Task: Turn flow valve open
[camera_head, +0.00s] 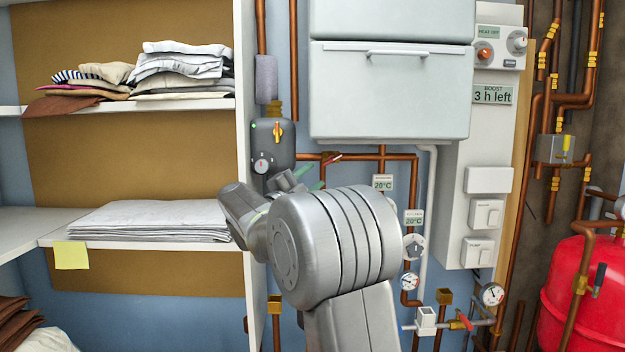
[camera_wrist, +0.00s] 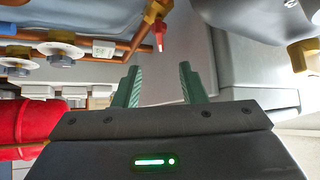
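A small red-handled valve (camera_head: 332,158) sits on the copper pipe beside the grey pump unit in the head view. I take it as the flow valve, but no readable label confirms this. In the wrist view its red handle (camera_wrist: 159,40) hangs from a brass body on a copper pipe, beyond my fingertips. My gripper (camera_head: 312,177) is just below the valve in the head view, partly hidden by my wrist. In the wrist view my gripper (camera_wrist: 158,68) has its two green fingers apart with nothing between them. The handle appears clear of both fingers.
A grey pump unit (camera_head: 273,150) stands left of the valve. Shelves with folded linen (camera_head: 150,220) are at left. A red tank (camera_head: 580,290) is at far right and also shows in the wrist view (camera_wrist: 30,120).

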